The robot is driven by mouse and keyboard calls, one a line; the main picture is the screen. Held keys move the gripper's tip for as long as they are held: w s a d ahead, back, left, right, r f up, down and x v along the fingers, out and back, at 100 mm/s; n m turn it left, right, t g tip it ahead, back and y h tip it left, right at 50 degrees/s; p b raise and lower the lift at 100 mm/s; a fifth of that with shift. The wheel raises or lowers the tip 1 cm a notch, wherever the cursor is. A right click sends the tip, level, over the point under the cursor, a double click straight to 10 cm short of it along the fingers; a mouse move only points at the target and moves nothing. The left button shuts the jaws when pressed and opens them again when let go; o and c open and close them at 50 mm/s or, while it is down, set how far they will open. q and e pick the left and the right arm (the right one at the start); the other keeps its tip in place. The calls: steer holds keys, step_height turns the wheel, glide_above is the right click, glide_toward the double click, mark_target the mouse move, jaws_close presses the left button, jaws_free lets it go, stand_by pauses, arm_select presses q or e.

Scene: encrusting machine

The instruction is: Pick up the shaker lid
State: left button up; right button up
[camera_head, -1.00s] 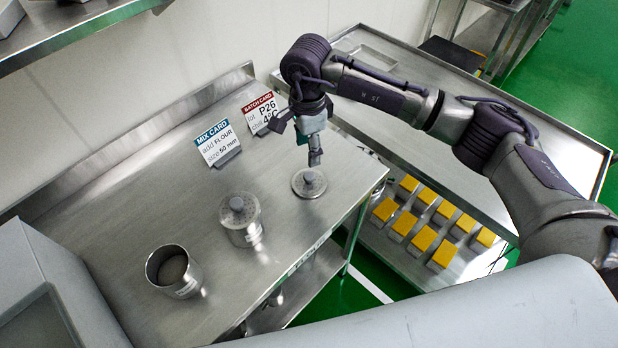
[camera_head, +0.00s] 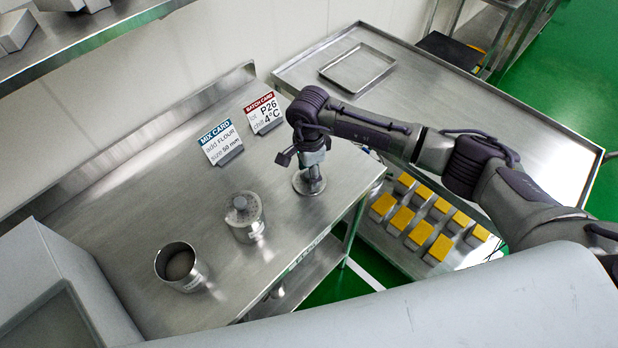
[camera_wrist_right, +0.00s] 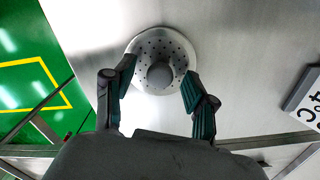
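The shaker lid (camera_head: 299,186) is a round metal disc lying flat on the steel table, partly hidden by my right gripper in the head view. In the right wrist view the lid (camera_wrist_right: 150,44) shows small holes and a round grey knob (camera_wrist_right: 160,75) in its middle. My right gripper (camera_head: 313,176) points down just above the lid. In the wrist view its two fingers (camera_wrist_right: 160,73) are spread, one on each side of the knob, and nothing is held between them. I cannot tell whether the fingertips touch the lid. My left gripper is not in view.
A capped metal canister (camera_head: 245,232) and an open metal cup (camera_head: 190,281) stand left of the lid. A mix card (camera_head: 221,143) and a batch card (camera_head: 263,114) stand behind. Yellow-topped blocks (camera_head: 401,219) lie on a lower surface to the right. An empty tray (camera_head: 358,68) is at the back.

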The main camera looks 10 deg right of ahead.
jaws_close()
steer(key=shift+r, duration=0.2)
